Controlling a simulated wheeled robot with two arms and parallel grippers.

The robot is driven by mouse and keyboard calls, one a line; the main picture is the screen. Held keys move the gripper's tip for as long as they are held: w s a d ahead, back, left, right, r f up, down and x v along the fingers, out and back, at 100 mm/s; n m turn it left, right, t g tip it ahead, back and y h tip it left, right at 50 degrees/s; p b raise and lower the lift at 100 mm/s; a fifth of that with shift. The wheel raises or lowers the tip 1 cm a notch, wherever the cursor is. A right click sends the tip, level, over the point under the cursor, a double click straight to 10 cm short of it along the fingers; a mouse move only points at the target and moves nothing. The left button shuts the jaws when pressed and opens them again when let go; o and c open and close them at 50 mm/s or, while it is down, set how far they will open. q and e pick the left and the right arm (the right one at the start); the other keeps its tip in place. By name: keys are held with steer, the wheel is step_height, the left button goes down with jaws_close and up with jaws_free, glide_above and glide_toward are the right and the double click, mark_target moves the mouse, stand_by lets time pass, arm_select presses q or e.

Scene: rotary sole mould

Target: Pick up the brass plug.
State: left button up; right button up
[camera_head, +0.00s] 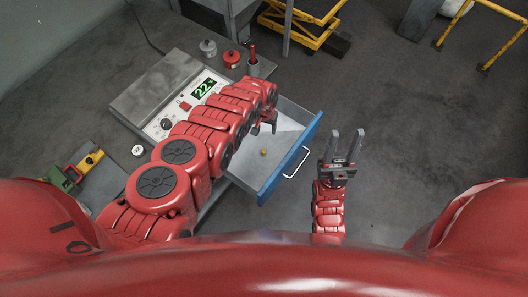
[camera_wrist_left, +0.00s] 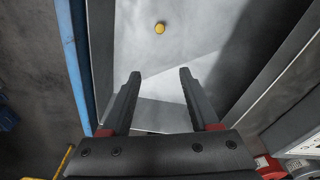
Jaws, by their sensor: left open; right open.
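The brass plug (camera_head: 264,152) is a small yellow round piece lying on the floor of the open drawer (camera_head: 290,122). In the left wrist view the plug (camera_wrist_left: 159,28) lies beyond the fingertips, roughly in line with the gap between them. My left gripper (camera_head: 262,127) is over the drawer, open and empty, apart from the plug; its fingers show clearly in the left wrist view (camera_wrist_left: 159,74). My right gripper (camera_head: 347,136) is open and empty, outside the drawer to the right.
The drawer has a blue front (camera_head: 290,160) with a pale handle (camera_head: 297,163). A grey control unit with a green display (camera_head: 203,88) stands on the bench left of the drawer. Small pots, one red (camera_head: 231,58), stand behind.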

arm_select(q)
steer(key=shift+g, duration=0.6)
steer(key=f+b, duration=0.3)
steer(key=s+f+b, duration=0.1)
steer(key=f+b, duration=0.3)
steer(key=s+f+b, duration=0.1)
steer(key=f+b, duration=0.2)
steer(key=shift+s+a+f, duration=0.1)
steer(key=shift+a+f, duration=0.15)
steer(key=shift+f, duration=0.1)
step_height(320, 180, down, 6)
steer(key=b, duration=0.6)
steer(key=shift+a, duration=0.1)
steer(key=shift+r, duration=0.1)
steer(key=shift+c, duration=0.3)
jaws_close()
